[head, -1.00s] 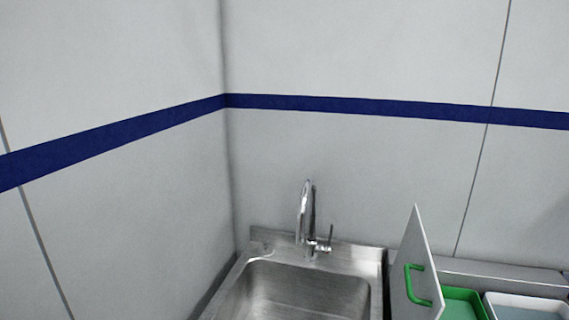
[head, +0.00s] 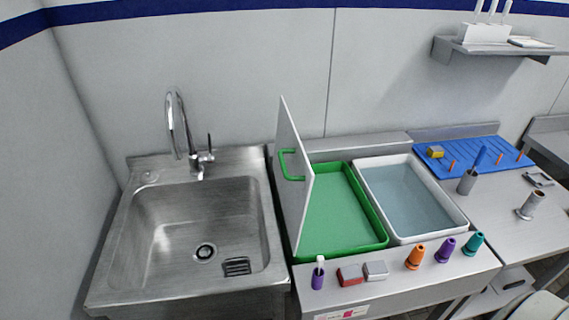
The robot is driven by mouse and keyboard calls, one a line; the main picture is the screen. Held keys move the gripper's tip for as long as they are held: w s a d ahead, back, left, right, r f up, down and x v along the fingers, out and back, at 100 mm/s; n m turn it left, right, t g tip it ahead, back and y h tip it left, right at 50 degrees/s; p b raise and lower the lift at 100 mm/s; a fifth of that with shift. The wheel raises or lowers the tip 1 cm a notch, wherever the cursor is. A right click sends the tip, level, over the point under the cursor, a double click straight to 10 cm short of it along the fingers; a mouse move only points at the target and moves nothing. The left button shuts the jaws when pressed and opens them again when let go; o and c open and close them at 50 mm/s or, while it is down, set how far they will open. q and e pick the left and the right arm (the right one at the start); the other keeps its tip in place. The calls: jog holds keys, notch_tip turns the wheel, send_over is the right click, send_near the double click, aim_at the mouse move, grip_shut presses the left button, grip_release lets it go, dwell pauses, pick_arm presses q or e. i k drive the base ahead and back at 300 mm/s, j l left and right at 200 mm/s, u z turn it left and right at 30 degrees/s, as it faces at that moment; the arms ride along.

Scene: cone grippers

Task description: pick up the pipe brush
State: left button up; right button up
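A small upright purple piece with a white top (head: 318,272) stands on the front edge of the steel counter, left of a red block and a grey block. It may be the pipe brush, but it is too small to be sure. Neither of my grippers is in view.
A steel sink (head: 200,235) is at left. An upright white panel with a green handle (head: 292,165) stands beside a green tray (head: 383,238) and a white basin of water (head: 462,222). Orange, purple and teal cones (head: 415,256) line the front edge. A blue pegged mat (head: 490,150) lies behind.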

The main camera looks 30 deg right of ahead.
aim_at(482, 149)
jog(key=k+z, duration=0.1)
jog(key=z, duration=1.95)
